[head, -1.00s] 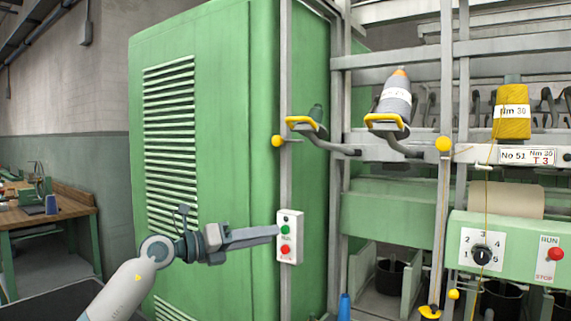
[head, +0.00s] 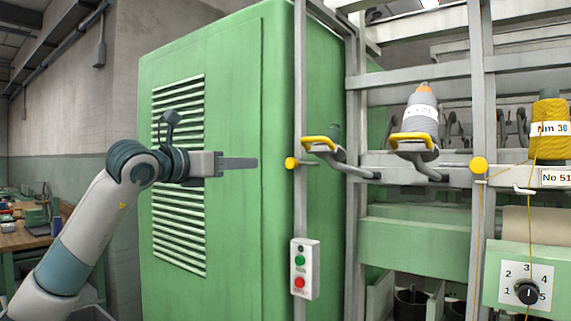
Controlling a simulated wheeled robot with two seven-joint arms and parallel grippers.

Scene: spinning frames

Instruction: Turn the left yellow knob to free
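The left yellow knob (head: 291,163) is a small round knob on the grey upright post by the green cabinet's right edge. A second yellow knob (head: 478,165) sits on another post to the right. My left gripper (head: 256,163) points right at about the height of the left knob in the picture. A short gap shows between its tips and the knob. Its fingers overlap edge-on, so their opening does not show. Nothing is visible in it. My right gripper is out of view.
A white switch box (head: 305,268) with green and red buttons hangs on the post below the left knob. A yellow-topped bracket (head: 320,141) juts out just right of the knob. The green cabinet (head: 225,90) stands behind my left arm.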

